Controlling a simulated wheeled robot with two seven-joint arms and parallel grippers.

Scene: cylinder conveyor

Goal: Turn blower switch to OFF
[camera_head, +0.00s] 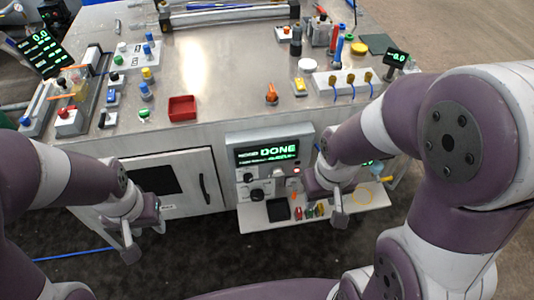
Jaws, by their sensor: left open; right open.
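A grey control panel (231,153) is set in the front of the bench. Its screen (267,152) reads DONE in green. Below the screen are black knobs (257,194) and small switches, with a red-lit part (296,170) at the right. The labels are too small to read, so I cannot tell which control is the blower switch. My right gripper (337,205) is open and empty, in front of the panel's right side, and its arm covers some of that area. My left gripper (144,238) is open and empty, low in front of the white cabinet door.
A small shelf (370,197) with coloured parts juts out below the panel. The bench top (205,70) holds a red tray (182,108), an orange knob (271,94) and several buttons and switches. The cabinet door (165,180) has a black handle. Dark floor lies in front.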

